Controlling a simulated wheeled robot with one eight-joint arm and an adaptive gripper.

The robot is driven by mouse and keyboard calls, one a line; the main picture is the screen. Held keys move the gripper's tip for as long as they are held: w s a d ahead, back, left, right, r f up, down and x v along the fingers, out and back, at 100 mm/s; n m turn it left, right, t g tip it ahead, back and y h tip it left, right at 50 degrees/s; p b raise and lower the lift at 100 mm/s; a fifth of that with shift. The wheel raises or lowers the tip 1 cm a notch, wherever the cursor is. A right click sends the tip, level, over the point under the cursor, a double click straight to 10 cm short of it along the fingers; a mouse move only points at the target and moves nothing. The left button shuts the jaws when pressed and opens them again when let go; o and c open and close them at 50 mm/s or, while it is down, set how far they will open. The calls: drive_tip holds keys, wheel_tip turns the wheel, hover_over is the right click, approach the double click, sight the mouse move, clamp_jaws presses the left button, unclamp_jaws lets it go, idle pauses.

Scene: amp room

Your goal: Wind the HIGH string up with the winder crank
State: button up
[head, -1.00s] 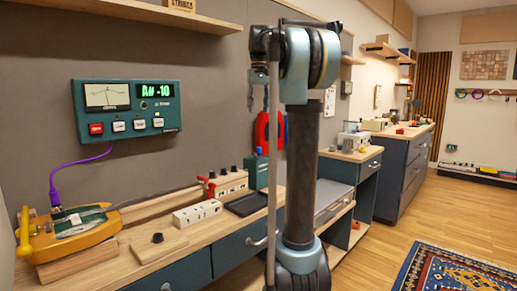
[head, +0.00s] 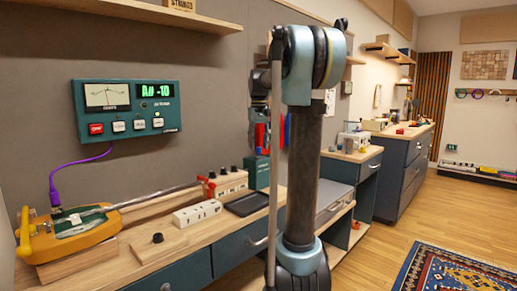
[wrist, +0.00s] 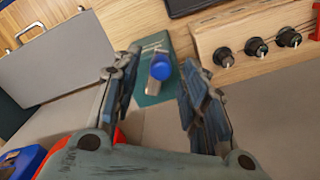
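My gripper (wrist: 162,58) points down over the bench with its fingers apart. A blue cylinder (wrist: 160,67) on a teal box (wrist: 152,90) shows between the fingers in the wrist view; I see no finger closed on it. In the head view the teal box (head: 257,172) stands below my gripper, which is partly hidden by my arm. A yellow device (head: 75,236) with a yellow handle (head: 23,236) at its left end sits on the bench at far left. I cannot tell which part is the winder crank. The green tuner (head: 128,108) on the wall reads about -10.
A grey case (wrist: 50,60) is at left in the wrist view. A shelf (head: 150,16) hangs above.

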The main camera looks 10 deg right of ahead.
drive_tip(key=shift+f, duration=0.7)
drive_tip(key=shift+c, duration=0.6)
clamp_jaws()
